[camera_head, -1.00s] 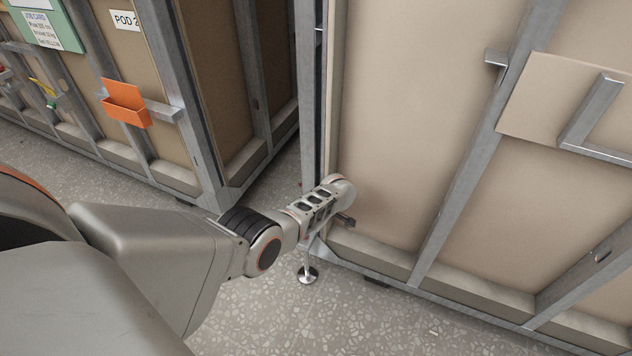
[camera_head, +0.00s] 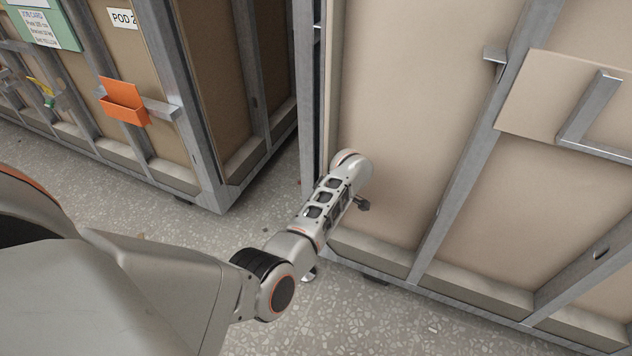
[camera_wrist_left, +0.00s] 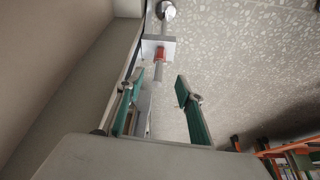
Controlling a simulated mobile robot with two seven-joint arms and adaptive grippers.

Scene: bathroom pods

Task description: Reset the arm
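My left arm (camera_head: 335,200) comes in from the lower left of the head view. It bends at the elbow and its forearm points up and to the right, in front of the near pod's lower corner. My left gripper (camera_wrist_left: 156,88) shows in the left wrist view with its two teal-padded fingers apart and nothing held between them. In the head view the gripper is mostly hidden behind the wrist; only a small dark tip shows. My right gripper is in no view.
The near pod's tan panel (camera_head: 410,110) and metal frame stand close beside the forearm. A levelling foot (camera_wrist_left: 166,12) with a red part is beyond the fingers. Pod 2 with an orange holder (camera_head: 123,103) stands at the left.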

